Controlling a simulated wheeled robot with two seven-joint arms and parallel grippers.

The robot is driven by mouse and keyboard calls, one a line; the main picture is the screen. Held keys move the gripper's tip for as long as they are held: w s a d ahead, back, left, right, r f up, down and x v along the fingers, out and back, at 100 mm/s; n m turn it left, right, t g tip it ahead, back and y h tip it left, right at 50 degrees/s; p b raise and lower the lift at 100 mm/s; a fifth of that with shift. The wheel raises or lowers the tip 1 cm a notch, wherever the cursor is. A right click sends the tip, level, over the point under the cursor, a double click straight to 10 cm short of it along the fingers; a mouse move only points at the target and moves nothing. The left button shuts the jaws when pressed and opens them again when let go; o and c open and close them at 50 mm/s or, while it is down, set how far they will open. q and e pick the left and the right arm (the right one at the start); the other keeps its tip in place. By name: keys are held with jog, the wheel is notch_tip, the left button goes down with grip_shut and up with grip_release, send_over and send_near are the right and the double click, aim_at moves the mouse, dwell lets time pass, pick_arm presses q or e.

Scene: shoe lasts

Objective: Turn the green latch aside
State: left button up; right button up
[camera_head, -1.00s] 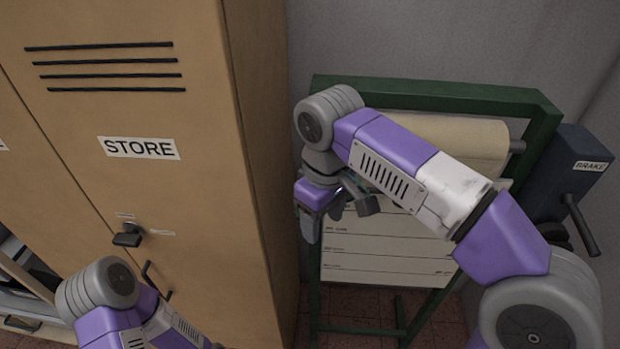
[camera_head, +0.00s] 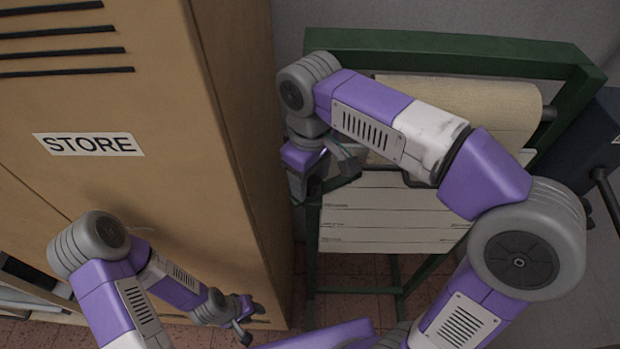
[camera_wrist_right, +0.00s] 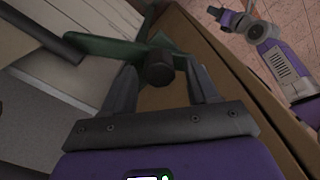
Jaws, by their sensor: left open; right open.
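The green latch (camera_wrist_right: 105,46) shows in the right wrist view as a dark green bar with a dark round knob (camera_wrist_right: 159,67). My right gripper (camera_wrist_right: 160,82) is open, with one finger on each side of the knob; whether either finger touches it cannot be told. In the head view my right gripper (camera_head: 299,184) is at the left side of the green frame (camera_head: 440,45), and its wrist partly hides the latch there. My left gripper (camera_head: 245,324) is low in the head view, empty, near the cabinet's base.
A tan cabinet (camera_head: 90,200) labelled STORE stands on the left, close beside my right gripper. The green frame carries a cream roll (camera_head: 490,105) and a white lined sheet (camera_head: 380,220). A dark brake box (camera_head: 595,130) with a lever is at the right. Tiled floor shows below.

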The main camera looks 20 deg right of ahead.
jog(key=shift+f, duration=0.35)
jog(key=shift+s, duration=0.1)
grip_shut()
